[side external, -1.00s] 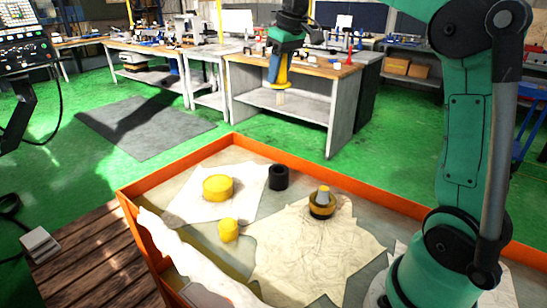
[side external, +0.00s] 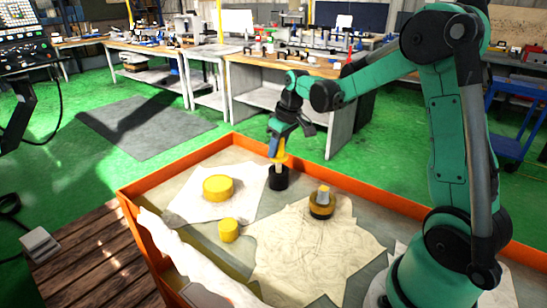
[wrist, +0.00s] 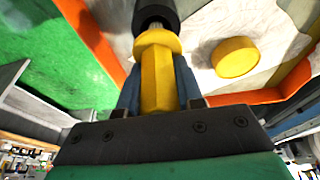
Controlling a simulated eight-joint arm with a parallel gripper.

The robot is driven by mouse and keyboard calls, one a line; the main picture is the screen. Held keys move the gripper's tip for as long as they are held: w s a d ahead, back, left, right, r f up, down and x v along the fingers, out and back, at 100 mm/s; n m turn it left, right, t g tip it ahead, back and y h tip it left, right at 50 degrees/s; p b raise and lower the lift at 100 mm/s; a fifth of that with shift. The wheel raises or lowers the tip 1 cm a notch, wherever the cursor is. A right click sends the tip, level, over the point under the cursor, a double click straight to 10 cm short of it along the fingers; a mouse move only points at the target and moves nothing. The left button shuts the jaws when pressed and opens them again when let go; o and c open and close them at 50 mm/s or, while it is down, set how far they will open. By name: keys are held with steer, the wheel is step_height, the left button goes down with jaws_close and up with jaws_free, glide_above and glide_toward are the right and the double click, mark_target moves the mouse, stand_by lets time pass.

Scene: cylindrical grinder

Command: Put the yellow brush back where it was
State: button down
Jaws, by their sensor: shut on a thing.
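The yellow brush (side external: 281,152) is upright in my gripper (side external: 277,150), just over the black cup (side external: 279,178) in the orange-walled tray. In the wrist view the yellow handle (wrist: 156,75) lies between the blue fingers of my gripper (wrist: 157,90), which is shut on it. The brush's lower end meets the mouth of the black cup (wrist: 155,12) there. The bristles are hidden, apparently inside the cup. I cannot tell how deep they are.
The orange tray wall (side external: 180,167) runs close behind the cup. A large yellow disc (side external: 218,188), a small yellow cylinder (side external: 228,231) and a black-and-yellow round piece with a grey top (side external: 322,203) stand nearby. Pale crumpled sheets (side external: 300,255) cover part of the tray.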

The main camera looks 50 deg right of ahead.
mark_target(278, 157)
steer(key=shift+f, duration=1.15)
steer(key=shift+f, duration=0.45)
steer(key=c, duration=0.6)
jaws_free()
steer(key=shift+o, duration=0.2)
